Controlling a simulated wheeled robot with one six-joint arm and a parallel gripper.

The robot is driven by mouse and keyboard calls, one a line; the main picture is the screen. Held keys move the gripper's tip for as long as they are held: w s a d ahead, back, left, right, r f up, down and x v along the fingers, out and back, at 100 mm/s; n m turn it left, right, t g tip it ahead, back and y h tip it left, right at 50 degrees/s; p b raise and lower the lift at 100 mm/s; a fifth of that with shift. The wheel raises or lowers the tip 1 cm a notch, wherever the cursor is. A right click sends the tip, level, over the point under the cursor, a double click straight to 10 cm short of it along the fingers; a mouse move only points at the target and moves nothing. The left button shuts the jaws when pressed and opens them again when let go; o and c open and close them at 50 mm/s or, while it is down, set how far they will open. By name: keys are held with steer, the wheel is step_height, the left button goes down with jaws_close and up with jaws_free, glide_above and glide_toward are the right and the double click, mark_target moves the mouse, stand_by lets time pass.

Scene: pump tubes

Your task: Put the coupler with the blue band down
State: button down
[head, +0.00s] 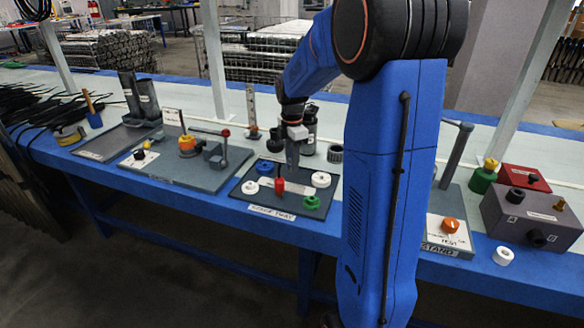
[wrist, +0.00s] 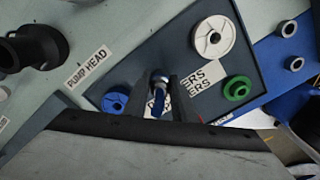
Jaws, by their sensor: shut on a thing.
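My gripper (head: 292,165) reaches down over the dark service tray (head: 262,201) in the head view. In the wrist view the two dark fingers (wrist: 160,103) are shut on the coupler with the blue band (wrist: 160,82), a small piece with a pale end and blue below. The fingers hide part of it. In the head view I cannot make the held coupler out. It is over the tray, near a white printed label; I cannot tell whether it touches the tray.
The tray bears a blue wheel (head: 264,167), white wheels (head: 320,179) (head: 250,187), a green wheel (head: 312,202) and a red piece (head: 280,186). A pump plate (head: 195,178) with a red-knobbed lever stands left. A test stand (head: 449,232) and grey box (head: 532,216) stand right.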

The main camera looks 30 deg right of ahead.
steer(key=shift+f, duration=1.1)
steer(key=shift+f, duration=0.1)
steer(key=c, duration=1.5)
jaws_free()
steer(key=shift+o, duration=0.2)
